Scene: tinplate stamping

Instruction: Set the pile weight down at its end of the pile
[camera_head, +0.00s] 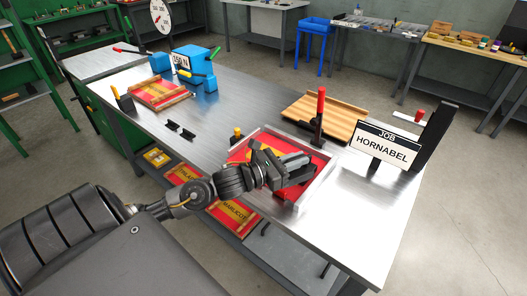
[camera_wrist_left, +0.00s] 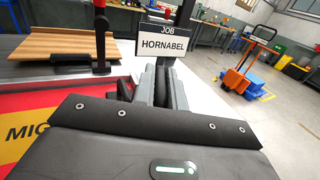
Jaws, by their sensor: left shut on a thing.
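My left gripper (camera_head: 290,163) is shut over the right part of the pile of red and yellow printed sheets (camera_head: 238,153). The pile lies in a pale metal tray (camera_head: 331,178). The gripper's fingers also show in the left wrist view (camera_wrist_left: 160,88), pointing toward the job sign. What they hold, taken as the pile weight, is mostly hidden; a dark part (camera_head: 294,190) shows below the fingers. I cannot tell whether it touches the sheets. A small yellow-topped black piece (camera_head: 237,133) stands at the tray's far left corner. My right gripper is not in view.
A red-handled upright tool (camera_head: 319,115) stands behind the tray, beside a striped wooden board (camera_head: 340,112). The HORNABEL job sign (camera_head: 385,147) stands to the right. Blue equipment (camera_head: 195,68) and another printed sheet stack (camera_head: 160,92) are at the left. The bench's front right corner is bare.

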